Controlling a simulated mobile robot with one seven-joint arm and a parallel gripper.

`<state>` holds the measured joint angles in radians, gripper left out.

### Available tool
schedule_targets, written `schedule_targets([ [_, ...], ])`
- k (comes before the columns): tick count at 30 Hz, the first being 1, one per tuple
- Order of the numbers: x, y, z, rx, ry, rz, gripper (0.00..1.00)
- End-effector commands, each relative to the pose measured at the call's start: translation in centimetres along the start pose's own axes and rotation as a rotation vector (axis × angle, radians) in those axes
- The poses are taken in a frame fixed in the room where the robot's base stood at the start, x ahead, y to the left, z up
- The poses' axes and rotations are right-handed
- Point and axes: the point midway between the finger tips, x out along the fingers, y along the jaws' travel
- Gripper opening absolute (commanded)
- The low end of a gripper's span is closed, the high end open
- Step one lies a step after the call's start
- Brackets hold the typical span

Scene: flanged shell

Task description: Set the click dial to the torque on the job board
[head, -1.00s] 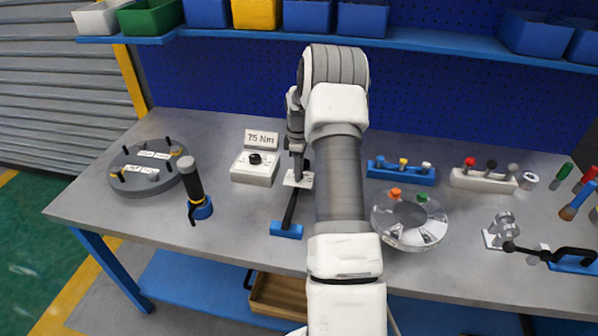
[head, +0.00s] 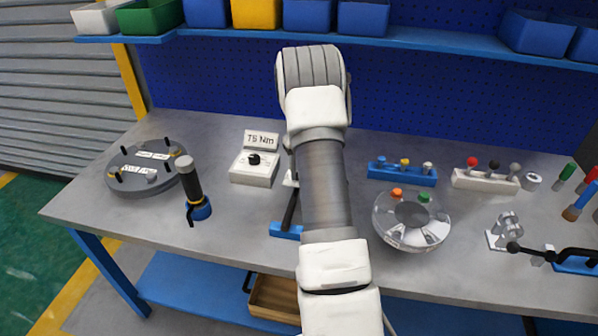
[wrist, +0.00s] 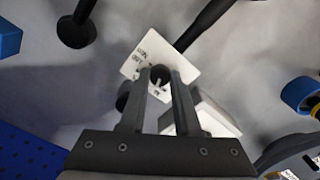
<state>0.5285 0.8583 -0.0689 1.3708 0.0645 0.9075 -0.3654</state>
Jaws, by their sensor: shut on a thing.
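The job board (head: 261,140) is a small sign that appears to read 75 Nm, standing behind a white box (head: 253,171) with a black knob. The click dial (wrist: 158,76) is a small round knob with a pale mark, on a white plate (wrist: 152,45) with small printed labels I cannot read clearly. In the wrist view my gripper (wrist: 160,80) is shut on the dial, one finger on each side. In the head view my arm hides the gripper and dial; only a sliver of plate (head: 289,180) shows.
A dark rod (head: 291,210) runs from the plate to a blue block (head: 286,230). A black-handled tool (head: 191,184) and a grey flanged disc (head: 146,170) stand left. A clear round tray (head: 411,236) and peg racks (head: 402,173) are on the right.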

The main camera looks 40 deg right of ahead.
Motion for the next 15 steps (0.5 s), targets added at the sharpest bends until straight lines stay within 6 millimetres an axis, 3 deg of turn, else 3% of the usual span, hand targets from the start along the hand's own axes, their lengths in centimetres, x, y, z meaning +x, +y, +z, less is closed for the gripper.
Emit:
schedule_targets([
  [15, -0.13, 0.01, -0.06, 0.485, 0.002, 0.002, 0.00],
])
